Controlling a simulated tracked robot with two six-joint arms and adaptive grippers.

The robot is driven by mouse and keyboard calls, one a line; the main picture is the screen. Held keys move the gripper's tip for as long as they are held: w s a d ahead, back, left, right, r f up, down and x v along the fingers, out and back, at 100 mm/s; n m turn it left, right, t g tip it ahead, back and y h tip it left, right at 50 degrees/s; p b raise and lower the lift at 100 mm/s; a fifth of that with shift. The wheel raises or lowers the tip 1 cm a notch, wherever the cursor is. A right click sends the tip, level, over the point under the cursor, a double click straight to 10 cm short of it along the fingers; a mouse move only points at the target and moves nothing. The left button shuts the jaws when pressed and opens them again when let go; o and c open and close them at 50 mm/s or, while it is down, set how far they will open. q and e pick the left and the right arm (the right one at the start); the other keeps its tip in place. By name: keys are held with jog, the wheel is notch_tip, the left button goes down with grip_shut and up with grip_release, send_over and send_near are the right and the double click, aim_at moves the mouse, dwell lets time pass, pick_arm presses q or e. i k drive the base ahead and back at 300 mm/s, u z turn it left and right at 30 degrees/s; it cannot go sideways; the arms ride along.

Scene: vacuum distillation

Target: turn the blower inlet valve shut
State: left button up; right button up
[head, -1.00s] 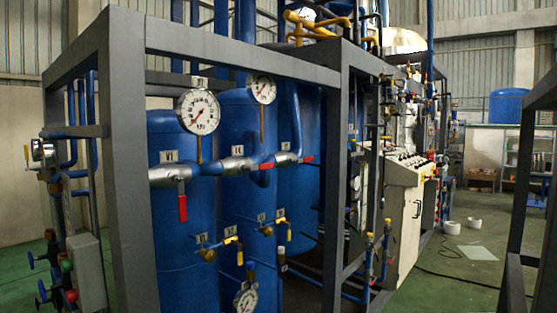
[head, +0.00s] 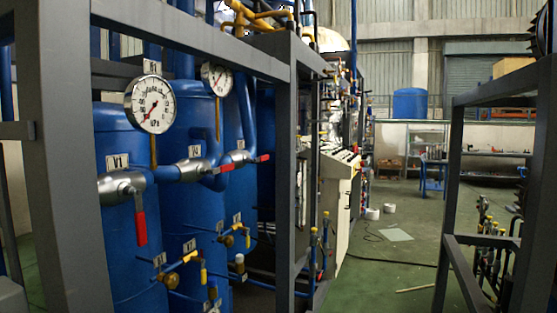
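Neither gripper is in view. No visible tag names a blower inlet valve, so I cannot tell which valve it is. A silver valve (head: 122,187) tagged V1 is at the left on the blue pipework, with its red lever (head: 140,228) hanging straight down. A second silver valve (head: 193,170) sits further along, its red lever (head: 224,168) lying roughly along the pipe. A third silver valve (head: 238,157) has its red lever (head: 262,158) also roughly sideways. Lower down are smaller brass valves with yellow handles (head: 191,257).
A grey frame post (head: 62,160) and top beam (head: 190,38) stand in front of the blue tanks (head: 120,245). Two round gauges (head: 150,104) rise above the pipe. A second grey frame (head: 449,200) stands at the right. Green floor (head: 390,275) between is mostly open, with a dark cable.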

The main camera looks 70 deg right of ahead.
aim_at(266, 158)
jog(key=u, duration=0.85)
jog(key=i, duration=0.15)
jog(key=z, duration=3.35)
jog(key=i, duration=1)
jog(key=u, duration=0.15)
jog(key=k, duration=0.85)
jog(key=z, duration=0.2)
jog(key=i, duration=0.8)
jog(key=u, duration=0.05)
